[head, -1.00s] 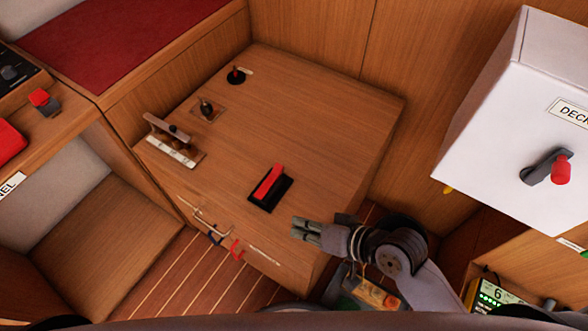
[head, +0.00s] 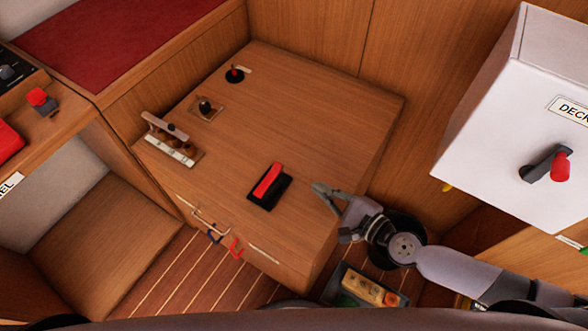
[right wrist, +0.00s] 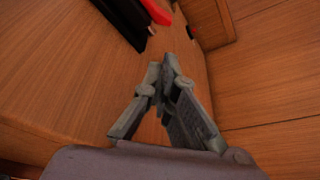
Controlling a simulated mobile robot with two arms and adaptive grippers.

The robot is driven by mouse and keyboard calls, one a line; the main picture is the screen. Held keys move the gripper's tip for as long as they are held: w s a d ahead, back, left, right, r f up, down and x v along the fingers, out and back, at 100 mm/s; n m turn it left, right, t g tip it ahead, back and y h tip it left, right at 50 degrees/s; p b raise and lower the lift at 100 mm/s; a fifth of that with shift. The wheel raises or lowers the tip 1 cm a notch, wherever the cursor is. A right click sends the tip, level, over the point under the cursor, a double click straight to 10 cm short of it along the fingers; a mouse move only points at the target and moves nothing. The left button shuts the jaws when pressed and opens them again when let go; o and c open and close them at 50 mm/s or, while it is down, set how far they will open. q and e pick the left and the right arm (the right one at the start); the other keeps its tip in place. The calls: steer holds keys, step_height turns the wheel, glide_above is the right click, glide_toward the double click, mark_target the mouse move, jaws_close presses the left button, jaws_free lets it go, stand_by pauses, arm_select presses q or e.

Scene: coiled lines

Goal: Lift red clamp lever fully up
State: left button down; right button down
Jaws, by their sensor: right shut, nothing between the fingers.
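The red clamp lever (head: 267,180) lies low along its black base (head: 276,195) on the wooden cabinet top. In the right wrist view, part of the black base (right wrist: 124,24) and the red lever (right wrist: 156,12) show at the top edge. My right gripper (head: 320,188) is just right of the lever, apart from it, over the right edge of the cabinet top. Its fingers come together with nothing between them, and they also show in the right wrist view (right wrist: 165,72). My left gripper is not in view.
The cabinet top (head: 325,110) also bears a slotted fitting (head: 170,140), a small black knob (head: 205,106) and a small red-topped lever (head: 235,74). A white box (head: 505,110) with a red-handled switch (head: 560,166) stands at right. A tray (head: 365,288) is below my arm.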

mark_target(294, 178)
steer(key=x, duration=1)
steer(key=shift+r+p, duration=0.1)
steer(key=shift+p, duration=0.25)
steer(key=shift+r, duration=0.15)
steer(key=shift+r+n, duration=0.25)
steer(key=shift+n, duration=0.05)
